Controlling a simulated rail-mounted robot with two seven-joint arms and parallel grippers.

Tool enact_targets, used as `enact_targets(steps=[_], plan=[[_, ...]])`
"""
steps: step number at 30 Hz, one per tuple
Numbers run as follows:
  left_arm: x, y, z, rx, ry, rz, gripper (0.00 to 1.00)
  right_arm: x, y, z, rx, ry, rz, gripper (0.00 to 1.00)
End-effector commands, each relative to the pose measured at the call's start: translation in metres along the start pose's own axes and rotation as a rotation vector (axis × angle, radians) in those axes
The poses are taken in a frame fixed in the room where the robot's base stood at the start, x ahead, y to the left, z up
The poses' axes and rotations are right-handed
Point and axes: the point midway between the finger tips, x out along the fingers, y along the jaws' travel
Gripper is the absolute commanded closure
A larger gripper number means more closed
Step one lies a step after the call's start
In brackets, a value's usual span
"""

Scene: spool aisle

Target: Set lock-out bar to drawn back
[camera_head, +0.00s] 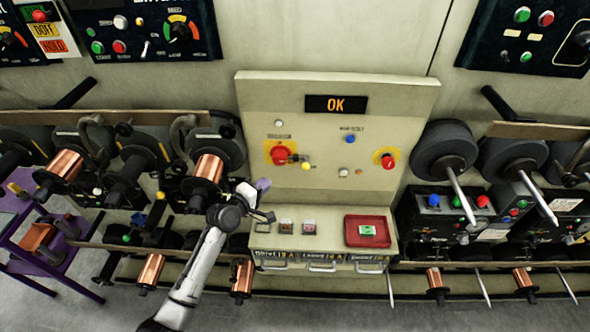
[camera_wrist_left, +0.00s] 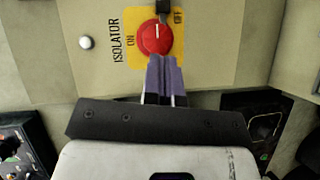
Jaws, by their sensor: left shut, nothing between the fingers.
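A red isolator knob (camera_head: 280,155) sits on a yellow plate on the upright beige panel. In the left wrist view the knob (camera_wrist_left: 155,37) has a white mark, with ON and OFF lettered on the plate. A small dark bar-like piece (camera_wrist_left: 163,10) stands beside the knob on the OFF side; it looks like the lock-out bar. It also shows to the right of the knob in the head view (camera_head: 296,159). My left gripper (camera_head: 263,185), with purple fingers (camera_wrist_left: 162,64), is shut and empty, just below the knob. Contact cannot be told. My right gripper is out of view.
An OK display (camera_head: 336,104), a blue button (camera_head: 350,139) and a red stop button (camera_head: 388,161) are on the panel. A ledge below holds a red tray (camera_head: 352,240). Copper spools (camera_head: 209,167) stand left; dark spools (camera_head: 443,150) with protruding rods stand right.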

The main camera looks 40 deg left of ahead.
Motion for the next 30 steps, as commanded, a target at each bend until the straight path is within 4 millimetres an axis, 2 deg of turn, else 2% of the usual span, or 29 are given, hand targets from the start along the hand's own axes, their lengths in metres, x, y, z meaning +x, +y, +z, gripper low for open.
enact_targets(steps=[4, 8, 18, 23, 30], plan=[[0.004, 0.000, 0.000, 0.000, -0.001, 0.000, 1.00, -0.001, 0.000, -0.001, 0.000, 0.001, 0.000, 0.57], [0.018, 0.001, 0.000, 0.001, -0.001, -0.001, 1.00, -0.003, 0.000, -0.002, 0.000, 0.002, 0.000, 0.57], [0.080, 0.001, -0.001, 0.003, -0.001, -0.001, 1.00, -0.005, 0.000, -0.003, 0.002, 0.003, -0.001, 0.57], [0.104, 0.000, 0.000, 0.002, 0.000, -0.001, 1.00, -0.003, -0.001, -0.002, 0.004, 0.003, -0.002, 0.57], [0.121, 0.001, 0.021, 0.001, -0.001, -0.002, 1.00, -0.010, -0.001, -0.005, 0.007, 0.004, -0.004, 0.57]])
